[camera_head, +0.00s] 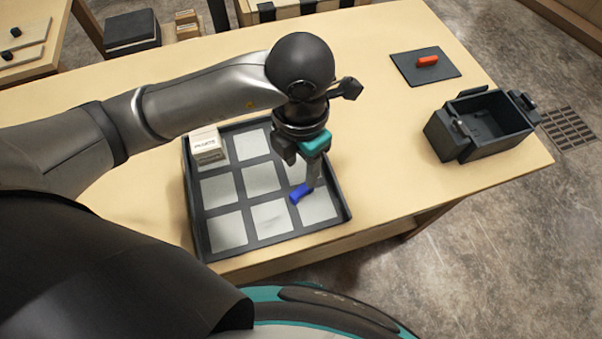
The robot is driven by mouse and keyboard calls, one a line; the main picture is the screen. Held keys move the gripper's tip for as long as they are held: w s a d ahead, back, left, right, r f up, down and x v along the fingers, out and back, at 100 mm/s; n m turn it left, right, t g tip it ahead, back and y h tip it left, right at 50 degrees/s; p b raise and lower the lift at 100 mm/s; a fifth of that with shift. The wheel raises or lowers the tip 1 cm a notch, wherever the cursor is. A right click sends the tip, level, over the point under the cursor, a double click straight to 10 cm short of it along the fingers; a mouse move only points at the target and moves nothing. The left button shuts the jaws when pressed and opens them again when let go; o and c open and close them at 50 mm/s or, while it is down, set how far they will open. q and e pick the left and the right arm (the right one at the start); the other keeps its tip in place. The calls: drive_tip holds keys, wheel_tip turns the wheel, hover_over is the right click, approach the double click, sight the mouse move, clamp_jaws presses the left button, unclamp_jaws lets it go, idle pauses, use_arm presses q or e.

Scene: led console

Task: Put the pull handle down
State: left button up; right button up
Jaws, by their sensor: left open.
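A small blue piece (301,193), which looks like the pull handle, is on the right side of a dark tray (345,205) with pale square cells. It lies at the right-hand cell of the middle row, near the line to the front row. My left gripper (312,183) points down over the tray with its fingertips right at the blue piece. It is open; whether a finger still touches the piece is too small to tell. The gripper hides part of the tray's far right cells. My right gripper is not in view.
A pale labelled block (208,147) sits in the tray's far left cell. An orange-red piece (427,61) lies on a dark pad (408,69). An open dark box (480,125) with side handles stands near the right table edge. The table between tray and box is clear.

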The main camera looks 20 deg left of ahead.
use_arm(q)
wheel_tip(320, 180, up, 4)
drive_tip(key=shift+f, duration=0.1)
idle(0.6)
